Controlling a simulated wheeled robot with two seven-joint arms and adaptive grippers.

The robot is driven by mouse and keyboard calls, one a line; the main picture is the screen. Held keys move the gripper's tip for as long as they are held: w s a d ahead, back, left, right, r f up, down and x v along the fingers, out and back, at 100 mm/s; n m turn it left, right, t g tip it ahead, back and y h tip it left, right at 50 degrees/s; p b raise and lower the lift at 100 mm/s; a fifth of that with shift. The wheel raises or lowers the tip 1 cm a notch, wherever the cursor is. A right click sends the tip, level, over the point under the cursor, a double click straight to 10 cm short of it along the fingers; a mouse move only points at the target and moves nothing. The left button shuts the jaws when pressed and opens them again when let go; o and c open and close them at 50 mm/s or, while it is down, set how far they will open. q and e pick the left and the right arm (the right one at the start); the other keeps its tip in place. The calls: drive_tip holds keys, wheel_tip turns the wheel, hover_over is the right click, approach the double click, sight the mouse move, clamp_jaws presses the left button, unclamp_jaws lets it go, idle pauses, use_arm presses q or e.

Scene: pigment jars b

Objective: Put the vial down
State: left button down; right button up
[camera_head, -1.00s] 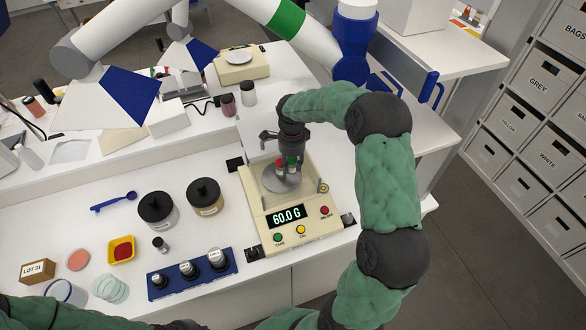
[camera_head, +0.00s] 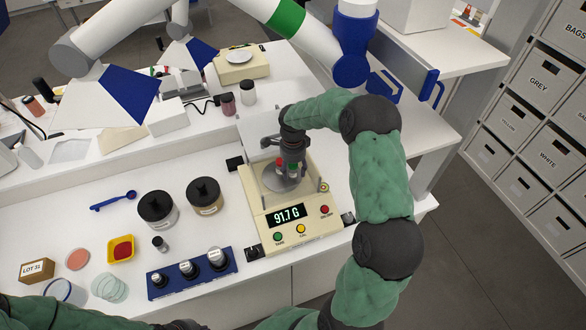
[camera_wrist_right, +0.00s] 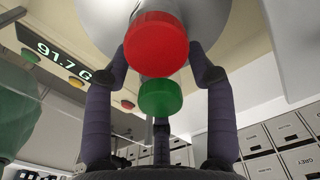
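A green-capped vial (camera_wrist_right: 160,97) stands between the fingers of my right gripper, its clear body towards the metal weighing pan (camera_head: 270,184) of the balance (camera_head: 257,205). My right gripper (camera_head: 290,166) points down over the pan with its fingers closed in around the vial; the fingertip contact is partly hidden. A red-capped container (camera_wrist_right: 156,48) is right beside it at the pan and also shows in the head view (camera_head: 280,162). The display reads 91.7 G. Only a dark end of my left arm shows at the bottom edge, fingers not clear.
Left of the balance stand two black-lidded jars (camera_head: 157,208) and a blue rack (camera_head: 192,273) with several weights. A small vial (camera_head: 160,244), yellow dish (camera_head: 121,249) and blue scoop (camera_head: 113,201) lie further left. A clear panel stands near the pan.

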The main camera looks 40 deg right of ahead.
drive_tip(key=shift+r, duration=0.15)
wheel_tip(320, 180, up, 12)
drive_tip(key=shift+r, duration=0.1)
idle(0.6)
idle(0.5)
